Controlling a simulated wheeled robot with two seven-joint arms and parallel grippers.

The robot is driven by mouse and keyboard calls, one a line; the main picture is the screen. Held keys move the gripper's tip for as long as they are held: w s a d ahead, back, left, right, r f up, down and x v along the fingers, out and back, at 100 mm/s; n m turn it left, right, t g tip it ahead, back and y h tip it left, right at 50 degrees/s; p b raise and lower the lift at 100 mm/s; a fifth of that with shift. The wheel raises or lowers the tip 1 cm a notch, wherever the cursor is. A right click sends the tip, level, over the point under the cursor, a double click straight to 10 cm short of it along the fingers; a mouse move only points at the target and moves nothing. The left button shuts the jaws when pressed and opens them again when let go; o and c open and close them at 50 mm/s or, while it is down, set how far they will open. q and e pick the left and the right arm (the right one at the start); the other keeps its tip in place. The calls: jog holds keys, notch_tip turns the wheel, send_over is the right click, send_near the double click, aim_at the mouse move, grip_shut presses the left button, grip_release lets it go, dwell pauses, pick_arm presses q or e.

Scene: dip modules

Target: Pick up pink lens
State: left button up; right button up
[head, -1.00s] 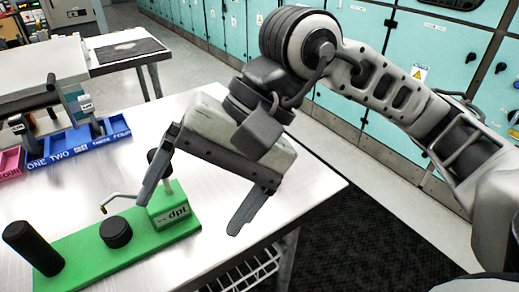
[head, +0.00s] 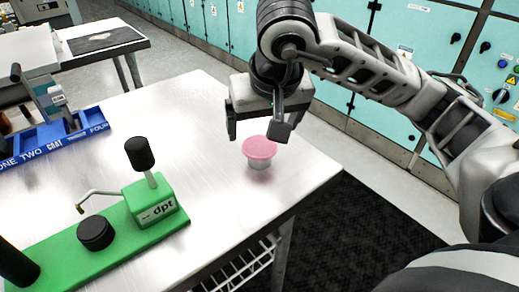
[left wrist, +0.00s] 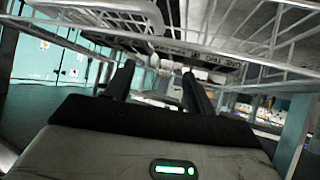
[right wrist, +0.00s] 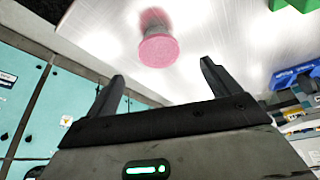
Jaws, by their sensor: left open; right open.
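The pink lens (head: 260,147) is a round pink disc on top of a short pale base, standing on the metal table near its right edge. It also shows in the right wrist view (right wrist: 158,50), ahead of the fingers and between their lines. My right gripper (head: 258,132) is open and empty, just behind and above the lens in the head view, apart from it as far as I can tell. My left gripper (left wrist: 160,80) is open and empty, facing a white wire rack; it is not in the head view.
A green dpt fixture (head: 105,240) with black knobs and a bent metal rod stands at the front left. A blue tray (head: 55,139) with labelled slots lies at the left. The metal table (head: 185,110) is bare between them and the lens. White wire shelving (left wrist: 215,25) is close to my left gripper.

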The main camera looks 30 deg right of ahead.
aim_at(259, 144)
jog(key=shift+p+x, duration=0.35)
jog(key=shift+x, duration=2.55)
jog(key=shift+w+d+r, duration=0.1)
jog(key=shift+w+r, duration=0.05)
jog(key=c, duration=1.1)
